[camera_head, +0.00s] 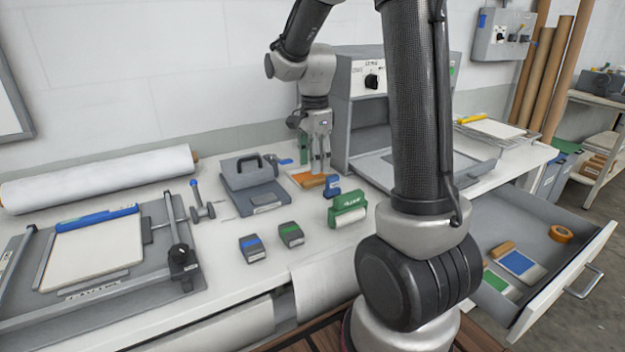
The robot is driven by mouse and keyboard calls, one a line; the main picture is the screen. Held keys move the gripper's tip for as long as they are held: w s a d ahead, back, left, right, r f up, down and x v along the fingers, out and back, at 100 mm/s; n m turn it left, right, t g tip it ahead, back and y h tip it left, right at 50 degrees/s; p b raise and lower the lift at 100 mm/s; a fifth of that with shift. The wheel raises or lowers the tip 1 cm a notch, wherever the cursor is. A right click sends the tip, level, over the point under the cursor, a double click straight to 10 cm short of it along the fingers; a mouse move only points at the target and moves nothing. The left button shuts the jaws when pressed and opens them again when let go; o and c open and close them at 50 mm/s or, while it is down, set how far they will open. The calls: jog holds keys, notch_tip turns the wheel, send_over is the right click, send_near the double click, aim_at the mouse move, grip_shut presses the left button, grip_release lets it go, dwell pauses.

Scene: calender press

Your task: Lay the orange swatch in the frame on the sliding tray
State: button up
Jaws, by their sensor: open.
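The orange swatch (303,178) lies flat on the white bench, just left of the press. My gripper (317,170) points down over its right part, with its fingers open. I cannot tell whether the fingertips touch the swatch. The grey press (357,110) stands right of my gripper, with its front open. The sliding tray (374,168) reaches out from its opening and is partly hidden behind my arm. The frame on the tray cannot be made out clearly.
An open drawer (545,262) juts out at the right.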

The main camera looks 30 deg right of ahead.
aim_at(313, 180)
notch_tip(313, 180, down, 5)
jog(key=shift+w+a+f, duration=0.1)
jog(key=shift+a, duration=0.05)
grip_shut()
